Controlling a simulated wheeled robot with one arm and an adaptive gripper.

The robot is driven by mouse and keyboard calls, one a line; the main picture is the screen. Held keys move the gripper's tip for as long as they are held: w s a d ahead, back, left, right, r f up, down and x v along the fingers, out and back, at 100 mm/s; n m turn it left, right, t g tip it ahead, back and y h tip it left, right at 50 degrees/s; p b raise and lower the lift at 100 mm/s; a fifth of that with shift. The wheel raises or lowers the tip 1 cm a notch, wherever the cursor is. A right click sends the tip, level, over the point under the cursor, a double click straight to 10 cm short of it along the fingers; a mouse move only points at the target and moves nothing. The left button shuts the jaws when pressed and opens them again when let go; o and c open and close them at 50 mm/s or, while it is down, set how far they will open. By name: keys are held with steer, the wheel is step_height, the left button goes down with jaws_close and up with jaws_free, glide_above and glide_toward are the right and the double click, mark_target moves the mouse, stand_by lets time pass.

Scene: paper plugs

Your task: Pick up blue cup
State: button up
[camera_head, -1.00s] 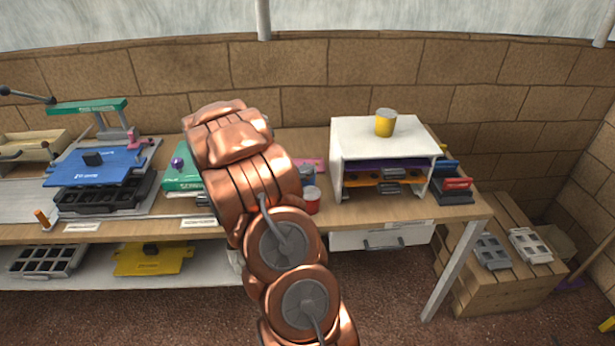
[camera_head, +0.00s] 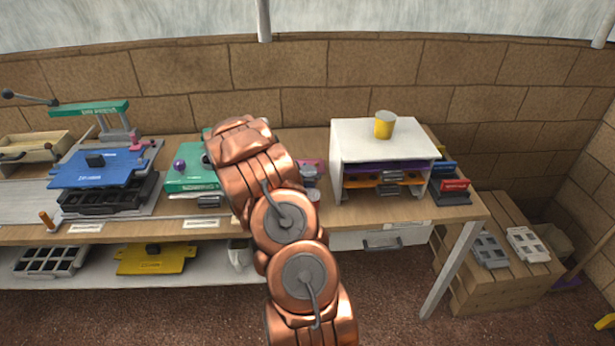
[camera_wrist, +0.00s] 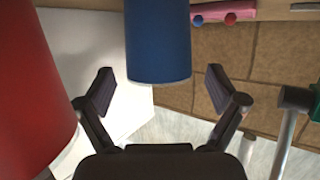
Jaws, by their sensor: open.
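The blue cup (camera_wrist: 158,42) shows at the top middle of the wrist view, its upper part cut off by the picture edge. My gripper (camera_wrist: 158,92) is open and empty. Its two fingers are spread to either side of the cup's near end, with visible gaps and no contact seen. A red cup (camera_wrist: 32,85) stands close by on the left of the wrist view, near the left finger. In the head view my copper arm hides my gripper and most of the cups.
A white shelf unit (camera_head: 385,140) with a yellow cup (camera_head: 384,126) on top stands right of my arm. A green box (camera_head: 190,180) and a blue press plate (camera_head: 98,168) are to the left. A pink item (camera_wrist: 222,11) shows in the wrist view. A brick wall is behind.

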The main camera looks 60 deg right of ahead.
steer(key=shift+x, duration=0.8)
steer(key=c, duration=1.3)
steer(key=shift+o, duration=0.2)
